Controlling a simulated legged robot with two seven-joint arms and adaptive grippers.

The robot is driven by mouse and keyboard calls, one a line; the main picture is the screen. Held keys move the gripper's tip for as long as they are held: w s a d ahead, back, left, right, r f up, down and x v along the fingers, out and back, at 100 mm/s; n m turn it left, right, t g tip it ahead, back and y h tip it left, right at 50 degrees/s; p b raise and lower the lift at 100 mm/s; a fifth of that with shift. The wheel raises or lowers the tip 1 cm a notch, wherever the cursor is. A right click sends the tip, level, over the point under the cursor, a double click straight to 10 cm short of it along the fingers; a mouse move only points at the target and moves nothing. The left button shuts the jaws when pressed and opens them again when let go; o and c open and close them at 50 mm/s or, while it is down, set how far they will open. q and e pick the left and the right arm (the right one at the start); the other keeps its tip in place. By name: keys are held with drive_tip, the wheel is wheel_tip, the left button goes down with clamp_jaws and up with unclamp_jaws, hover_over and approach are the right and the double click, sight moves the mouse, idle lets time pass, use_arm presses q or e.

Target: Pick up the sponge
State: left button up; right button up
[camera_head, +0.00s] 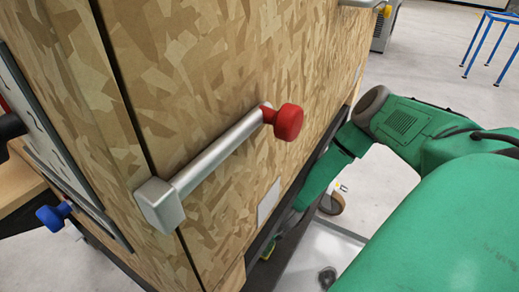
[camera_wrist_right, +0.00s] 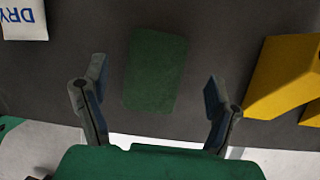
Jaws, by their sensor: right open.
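A dark green rectangular pad, which looks like the sponge (camera_wrist_right: 157,70), lies on a dark grey surface in the middle of the right wrist view. My right gripper (camera_wrist_right: 156,82) is open, with one finger on each side of the pad and a gap to both. It holds nothing. I cannot tell its height above the surface. In the head view my green right arm reaches down beside the wooden panel, and its gripper end is small and partly hidden there. A small yellow-green patch shows low by the panel; I cannot tell whether it is the sponge. My left gripper is not in view.
A yellow block-like object (camera_wrist_right: 285,75) stands right of the right finger. A white item with "DRY" lettering (camera_wrist_right: 24,18) is at the upper left. The wooden panel (camera_head: 200,90) bears a metal tube (camera_head: 215,155) with a red knob (camera_head: 288,122). A blue knob (camera_head: 50,218) is at left.

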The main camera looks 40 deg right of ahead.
drive_tip(key=b+x, duration=0.1)
drive_tip(key=x, duration=0.1)
drive_tip(key=b+x, duration=0.1)
drive_tip(key=x, duration=0.1)
drive_tip(key=shift+s+f, duration=0.25)
drive_tip(key=shift+s, duration=0.1)
drive_tip(key=shift+w+a, duration=0.15)
drive_tip(key=shift+a, duration=0.05)
drive_tip(key=shift+a+r, duration=0.1)
drive_tip(key=shift+r, duration=0.05)
drive_tip(key=c, duration=0.8)
drive_tip(key=shift+d+f, duration=0.2)
drive_tip(key=shift+d, duration=0.2)
drive_tip(key=shift+a, duration=0.1)
drive_tip(key=shift+c, duration=0.2)
